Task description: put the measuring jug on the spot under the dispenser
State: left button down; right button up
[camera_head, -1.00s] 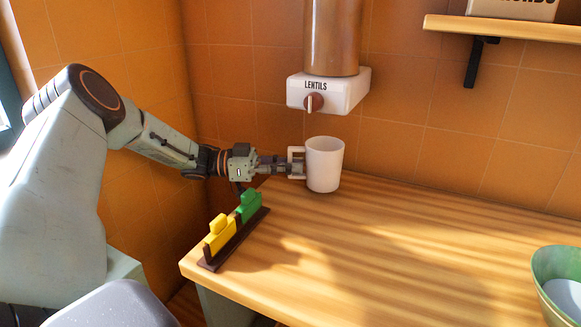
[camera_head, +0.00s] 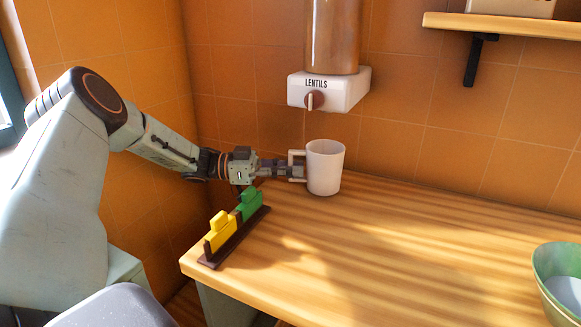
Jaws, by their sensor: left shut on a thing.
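The white measuring jug (camera_head: 325,168) is upright at the back of the wooden counter, below the dispenser. My left gripper (camera_head: 296,170) is shut on the jug's handle, at the jug's left side. The dispenser (camera_head: 329,88) is on the wall, with a white base marked LENTILS, a brown knob and a brown-filled cylinder above. The jug's rim is clear of the dispenser's underside. I cannot tell whether the jug's base touches the counter. The spot itself does not show. My right gripper is not in view.
A dark rack with a yellow and a green piece (camera_head: 234,232) stands at the counter's left edge, just in front of my left gripper. A green bowl (camera_head: 556,272) is at the right edge. A wall shelf (camera_head: 510,27) is at upper right. The counter's middle (camera_head: 390,250) is clear.

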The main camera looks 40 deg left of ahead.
pick_arm(q)
jog(key=shift+w+f, duration=0.15)
jog(key=shift+f, duration=0.05)
jog(key=c, duration=1.8)
grip_release()
jog(key=shift+a, duration=0.1)
jog(key=o, duration=0.5)
jog(key=shift+r, duration=0.1)
jog(key=shift+c, duration=0.2)
jog(key=shift+o, duration=0.3)
jog(key=v, duration=1.2)
